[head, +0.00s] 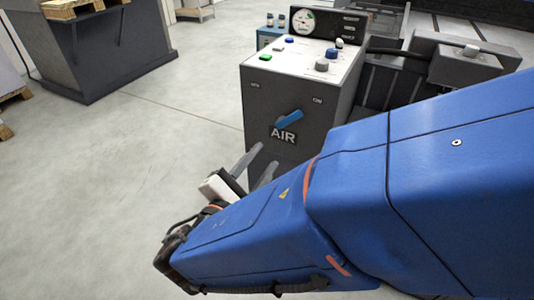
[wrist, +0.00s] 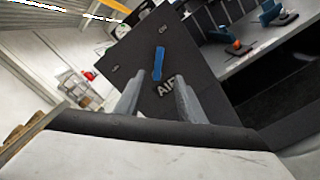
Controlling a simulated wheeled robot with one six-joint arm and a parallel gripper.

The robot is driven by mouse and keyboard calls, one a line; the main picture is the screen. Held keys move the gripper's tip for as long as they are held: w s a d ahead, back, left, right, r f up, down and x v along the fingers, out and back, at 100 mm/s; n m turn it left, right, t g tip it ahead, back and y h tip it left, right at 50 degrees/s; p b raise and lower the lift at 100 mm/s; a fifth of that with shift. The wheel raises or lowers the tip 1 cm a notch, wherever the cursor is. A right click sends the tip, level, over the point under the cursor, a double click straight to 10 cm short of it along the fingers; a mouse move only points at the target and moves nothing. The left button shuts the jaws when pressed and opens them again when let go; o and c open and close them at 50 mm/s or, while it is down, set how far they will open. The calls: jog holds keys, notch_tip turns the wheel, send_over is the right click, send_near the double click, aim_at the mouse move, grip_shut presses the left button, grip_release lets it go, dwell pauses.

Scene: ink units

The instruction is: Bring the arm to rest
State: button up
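My gripper (head: 257,165) is at the end of my blue arm, in front of a dark grey cabinet. Its two grey fingers stand apart with nothing between them; they also show in the wrist view (wrist: 157,98). The cabinet front carries a blue lever (head: 289,119) above the white word AIR. In the wrist view the lever (wrist: 158,63) appears beyond the gap between the fingertips, apart from them. The lever slants up to the right in the head view, toward the right of two small labels. My arm hides the lower right of the cabinet.
The cabinet top (head: 300,56) has a round gauge (head: 303,21), coloured buttons and knobs. Grey machinery (head: 470,65) stands to its right. A dark bin-like block (head: 100,55) stands at the back left. The pale floor (head: 110,170) at left is clear.

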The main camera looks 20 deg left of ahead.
dwell(0.4)
jog(key=w+d+f+m+g+h, duration=0.1)
jog(key=w+d+m+g+h, duration=0.3)
jog(key=d, duration=0.9)
jog(key=w+d+m+g+h, duration=0.3)
jog(key=w+d+m+g, duration=0.3)
jog(key=d, duration=0.8)
jog(key=s+d+f+m+g+y, duration=0.1)
jog(key=d+m+g, duration=0.1)
jog(key=d, duration=0.5)
jog(key=s+d+f+m+g, duration=0.1)
jog(key=s+d+m+g, duration=0.15)
jog(key=d, duration=0.45)
jog(key=s+d+m+t+y, duration=0.1)
jog(key=s+d+m+y, duration=0.6)
jog(key=m, duration=0.4)
jog(key=shift+s+d, duration=0.2)
jog(key=shift+s, duration=0.6)
